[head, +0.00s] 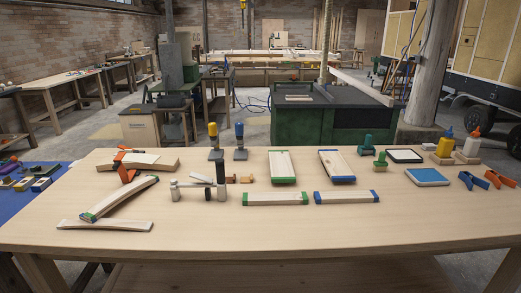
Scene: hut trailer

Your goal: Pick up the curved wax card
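I cannot tell for sure which thing is the curved wax card. On the pale wooden bench (300,239), a curved wooden piece with blue and green end trim (124,197) lies at the left, tilted. A thin, slightly curved pale strip (105,226) lies by its near end. Small green pieces (367,146) stand at the right of the bench, too small to make out. Neither of my grippers shows in the head view.
Boards with green (275,199) and blue (346,197) ends lie mid-bench, near a grey and black tool (203,190). The front of the bench is clear.

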